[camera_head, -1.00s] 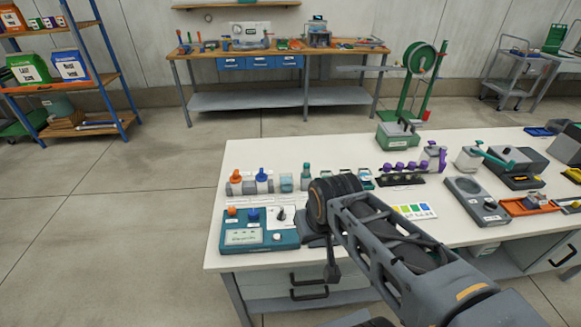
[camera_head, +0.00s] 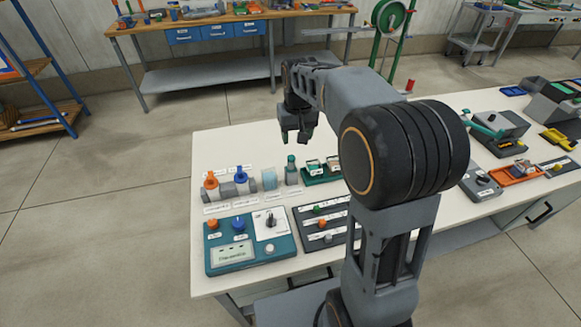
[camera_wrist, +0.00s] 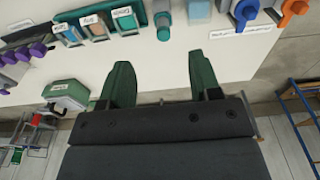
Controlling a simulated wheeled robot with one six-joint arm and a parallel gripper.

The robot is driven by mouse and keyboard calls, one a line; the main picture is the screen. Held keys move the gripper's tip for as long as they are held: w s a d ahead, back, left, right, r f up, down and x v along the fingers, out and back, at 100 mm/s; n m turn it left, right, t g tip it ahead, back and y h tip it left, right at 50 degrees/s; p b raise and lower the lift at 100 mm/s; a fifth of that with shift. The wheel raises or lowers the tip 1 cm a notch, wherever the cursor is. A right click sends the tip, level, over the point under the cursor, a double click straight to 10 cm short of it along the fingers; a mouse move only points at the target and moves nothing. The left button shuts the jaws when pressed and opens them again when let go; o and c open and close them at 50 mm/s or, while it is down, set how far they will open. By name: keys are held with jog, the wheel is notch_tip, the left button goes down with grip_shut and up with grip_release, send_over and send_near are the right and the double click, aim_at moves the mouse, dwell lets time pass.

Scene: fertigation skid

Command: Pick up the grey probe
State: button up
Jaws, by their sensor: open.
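My gripper (camera_head: 298,138) is open and empty, pointing down above the far edge of the white table in the head view. In the wrist view its two green fingers stand apart, with bare white tabletop between and ahead of them (camera_wrist: 162,80). I cannot single out a grey probe with certainty. A grey bottle-like piece with a teal top (camera_head: 291,170) stands on the table nearer than my gripper; it shows in the wrist view (camera_wrist: 163,25) beyond the fingertips. Part of the table is hidden behind my arm.
An orange-topped fitting (camera_head: 211,185), a blue-topped fitting (camera_head: 241,178) and a clear beaker (camera_head: 269,179) stand in a row. A teal control panel (camera_head: 248,256) and a dark tray (camera_head: 345,212) lie in front. Small labelled blocks (camera_wrist: 95,25) and purple knobs (camera_wrist: 35,50) show in the wrist view.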

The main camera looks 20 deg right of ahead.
jog(key=g, duration=0.1)
send_over(291, 157)
notch_tip(291, 157, down, 4)
notch_tip(291, 157, down, 7)
jog(key=shift+s+r, duration=0.1)
jog(key=shift+r, duration=0.1)
jog(key=shift+f+p, duration=0.65)
jog(key=shift+f, duration=2.6)
jog(key=c, duration=1.1)
jog(key=shift+o, duration=0.2)
notch_tip(291, 157, up, 12)
jog(key=shift+f, duration=0.25)
jog(key=shift+r+p, duration=0.45)
jog(key=shift+p, duration=0.05)
